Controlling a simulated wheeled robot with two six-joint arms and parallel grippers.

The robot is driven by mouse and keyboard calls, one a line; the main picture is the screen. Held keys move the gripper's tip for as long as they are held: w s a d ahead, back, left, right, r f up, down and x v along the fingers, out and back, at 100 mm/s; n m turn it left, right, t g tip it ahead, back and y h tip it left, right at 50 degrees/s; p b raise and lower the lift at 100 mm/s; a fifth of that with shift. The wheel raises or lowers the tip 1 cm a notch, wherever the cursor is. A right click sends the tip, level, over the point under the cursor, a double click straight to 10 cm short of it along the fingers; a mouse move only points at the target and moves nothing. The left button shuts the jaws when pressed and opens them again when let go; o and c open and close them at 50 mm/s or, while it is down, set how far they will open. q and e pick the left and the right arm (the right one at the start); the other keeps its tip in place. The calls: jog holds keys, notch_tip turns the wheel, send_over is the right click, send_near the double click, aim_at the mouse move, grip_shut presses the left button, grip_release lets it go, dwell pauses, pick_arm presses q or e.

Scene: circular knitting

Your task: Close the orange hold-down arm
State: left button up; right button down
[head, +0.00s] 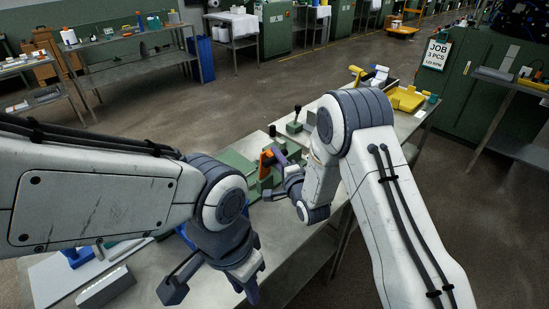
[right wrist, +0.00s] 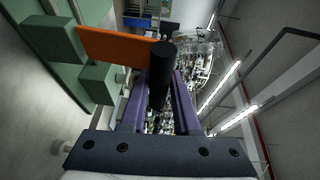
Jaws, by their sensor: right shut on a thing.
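The orange hold-down arm (head: 266,161) is on the green fixture (head: 240,166) on the metal bench, partly hidden by my right gripper. In the right wrist view, the orange arm (right wrist: 112,45) extends left from a black cylindrical handle (right wrist: 160,72), above green blocks (right wrist: 97,84). My right gripper (head: 278,160) is shut on this black handle; its purple fingers (right wrist: 162,85) lie on both sides of it. The arm's exact angle is hard to tell. My left gripper (head: 212,285) is open and empty over the near part of the bench, apart from the fixture.
A black-knobbed lever (head: 297,115) stands on a green base behind the fixture. Yellow trays (head: 407,99) lie at the bench's far right. A grey block (head: 106,288) and a blue item (head: 78,257) are at the near left. A green cabinet with a job sign (head: 437,55) stands beyond.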

jog(key=shift+s+f, duration=0.2)
jog(key=shift+f, duration=0.15)
dwell(0.4)
